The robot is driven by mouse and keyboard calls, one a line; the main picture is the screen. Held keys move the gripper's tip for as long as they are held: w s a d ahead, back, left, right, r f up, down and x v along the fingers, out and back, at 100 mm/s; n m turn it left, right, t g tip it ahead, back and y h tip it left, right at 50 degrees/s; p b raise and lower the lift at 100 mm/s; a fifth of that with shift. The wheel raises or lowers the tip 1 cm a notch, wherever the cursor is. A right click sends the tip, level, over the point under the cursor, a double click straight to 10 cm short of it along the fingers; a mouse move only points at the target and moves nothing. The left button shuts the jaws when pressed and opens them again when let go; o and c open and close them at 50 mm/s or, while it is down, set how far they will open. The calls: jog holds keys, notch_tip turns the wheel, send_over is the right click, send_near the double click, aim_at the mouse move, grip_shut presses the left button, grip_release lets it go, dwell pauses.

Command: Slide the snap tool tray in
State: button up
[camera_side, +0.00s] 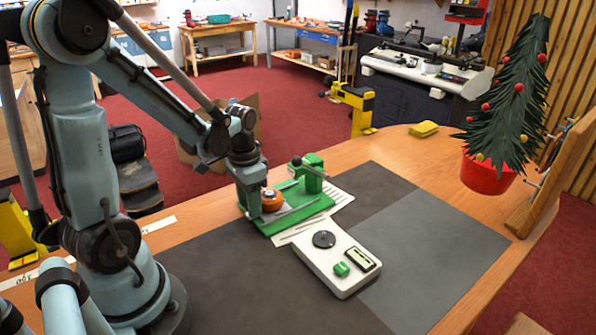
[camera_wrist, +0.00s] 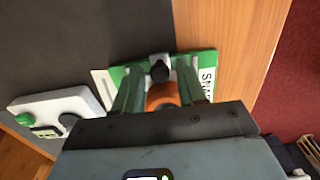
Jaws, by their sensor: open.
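The snap tool (camera_side: 314,172) is a green press with a dark lever, standing at the back edge of the grey mat. Its flat green tray (camera_side: 296,219) lies at its front with pale rails on it. In the wrist view the green tray (camera_wrist: 206,64) carries a white label with partly readable letters. An orange round part (camera_side: 271,200) sits at the tray, and shows between my fingers in the wrist view (camera_wrist: 162,96). My gripper (camera_side: 258,207) points down over the tray's left part, fingers open around the orange part. Whether they touch it I cannot tell.
A white device (camera_side: 336,262) with a black disc and green button lies just in front of the tray. Paper strips (camera_side: 342,196) lie beside the tool. A yellow block (camera_side: 424,129) and a small decorated tree (camera_side: 510,100) stand farther right. The mat's right side is clear.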

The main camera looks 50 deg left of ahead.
aim_at(268, 193)
jog(key=c, duration=0.6)
jog(key=shift+w, duration=2.55)
jog(key=o, duration=0.5)
